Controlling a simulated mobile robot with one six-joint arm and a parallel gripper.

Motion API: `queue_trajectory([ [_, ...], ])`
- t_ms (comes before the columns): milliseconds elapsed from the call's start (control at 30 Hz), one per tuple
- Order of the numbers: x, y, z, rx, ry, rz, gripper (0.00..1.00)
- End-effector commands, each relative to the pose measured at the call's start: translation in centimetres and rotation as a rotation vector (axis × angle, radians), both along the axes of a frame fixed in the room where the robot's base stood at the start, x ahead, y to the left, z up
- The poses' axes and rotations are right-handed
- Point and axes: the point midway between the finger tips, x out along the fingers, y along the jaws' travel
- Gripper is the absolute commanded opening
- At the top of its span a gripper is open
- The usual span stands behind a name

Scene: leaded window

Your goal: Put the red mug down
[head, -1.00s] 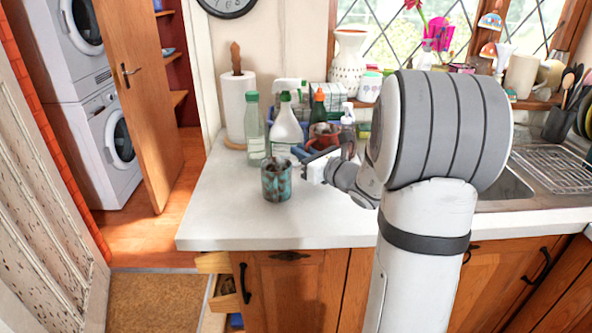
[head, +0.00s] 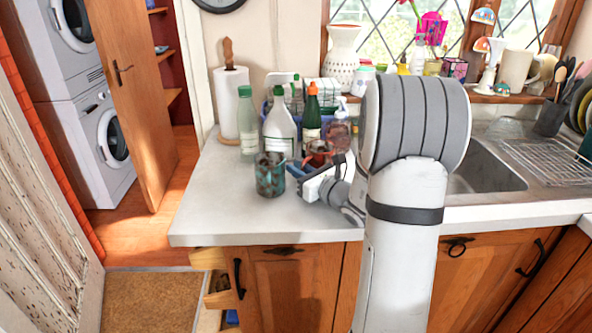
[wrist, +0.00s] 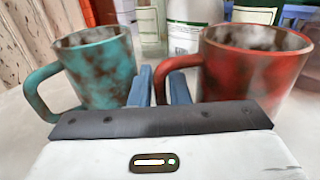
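The red mug (head: 318,150) is at the back of the white counter, in front of the bottles. In the wrist view it shows at right (wrist: 250,65), upright, with its handle toward the left. My gripper (wrist: 161,82) has its blue fingers on either side of that handle, one inside the loop, and looks shut on it. In the head view my gripper (head: 301,170) is partly hidden by my arm. The mug's base is hidden there, so I cannot tell whether it touches the counter. A teal, brown-blotched mug (head: 269,176) stands upright just left of my gripper.
A green-capped spray bottle (head: 279,134), a clear bottle (head: 247,125) and an orange-tipped bottle (head: 311,118) stand close behind the mugs. A paper towel roll (head: 230,100) is at back left. The sink (head: 485,172) is at right. The front left counter (head: 215,215) is clear.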

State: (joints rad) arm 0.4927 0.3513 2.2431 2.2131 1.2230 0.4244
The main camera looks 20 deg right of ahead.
Motion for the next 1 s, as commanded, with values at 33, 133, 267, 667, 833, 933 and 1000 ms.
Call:
queue_trajectory([
  [33, 0.0, 0.0, 0.0, 0.0, 0.0, 0.0, 0.2],
  [133, 0.0, 0.0, 0.1, 0.0, 0.0, 0.0, 0.28],
  [267, 0.0, 0.0, 0.1, 0.0, 0.0, -0.001, 0.31],
  [667, -2.5, -1.2, 0.3, 0.0, 0.0, -0.006, 0.31],
  [833, -6.1, -2.5, 0.3, 0.001, 0.0, -0.006, 0.31],
  [933, -8.1, -3.3, 0.3, 0.0, -0.001, -0.008, 0.31],
  [1000, -9.2, -3.7, 0.3, 0.0, 0.0, -0.007, 0.31],
])
